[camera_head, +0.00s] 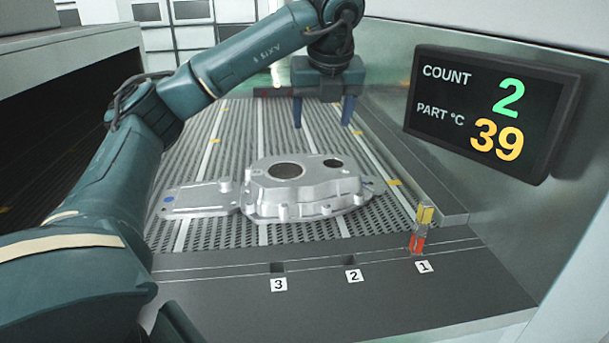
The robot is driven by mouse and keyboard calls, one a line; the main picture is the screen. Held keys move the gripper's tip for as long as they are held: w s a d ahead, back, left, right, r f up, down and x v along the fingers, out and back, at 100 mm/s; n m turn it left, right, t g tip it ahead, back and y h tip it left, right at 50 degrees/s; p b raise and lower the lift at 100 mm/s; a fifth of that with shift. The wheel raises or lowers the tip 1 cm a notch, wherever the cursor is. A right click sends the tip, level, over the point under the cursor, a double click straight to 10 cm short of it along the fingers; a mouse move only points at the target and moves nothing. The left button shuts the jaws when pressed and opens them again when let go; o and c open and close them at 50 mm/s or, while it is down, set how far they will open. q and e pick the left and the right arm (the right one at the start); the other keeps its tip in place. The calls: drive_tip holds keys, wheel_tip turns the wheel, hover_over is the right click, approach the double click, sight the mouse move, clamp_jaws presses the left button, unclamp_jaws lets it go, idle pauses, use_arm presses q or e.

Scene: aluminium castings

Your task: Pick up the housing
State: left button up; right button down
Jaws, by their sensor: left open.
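The housing (312,200) is a silver aluminium casting with a large round opening and a smaller one on top. It lies on the grey slatted conveyor bed. A flat silver plate-like casting (200,199) lies against or very near its left side; I cannot tell whether they touch. My left gripper (323,113) points down with two blue fingers spread apart and nothing between them. It is above and beyond the housing in the picture, clear of it. My right gripper is not in view.
A dark ledge (330,300) with slots labelled 1, 2 and 3 runs along the front. A red and yellow peg (419,232) stands at slot 1. A display (490,115) on the right wall reads COUNT 2 and PART °C 39. A metal rail (410,165) borders the bed's right side.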

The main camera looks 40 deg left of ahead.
sight(313, 167)
use_arm(q)
drive_tip(key=x, duration=0.6)
drive_tip(key=shift+a+f, duration=0.2)
drive_tip(key=shift+f, duration=0.4)
drive_tip(key=shift+w+a+f, duration=0.15)
drive_tip(key=shift+a+f, duration=0.15)
drive_tip(key=shift+f, duration=0.25)
drive_tip(key=p+x, duration=0.1)
drive_tip(key=x, duration=0.2)
drive_tip(key=shift+a+f, duration=0.2)
drive_tip(key=shift+f, duration=0.1)
drive_tip(key=shift+w+f, duration=0.15)
drive_tip(key=shift+f, duration=0.15)
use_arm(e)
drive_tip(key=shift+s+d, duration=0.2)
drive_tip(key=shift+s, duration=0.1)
use_arm(q)
drive_tip(key=shift+c, duration=0.2)
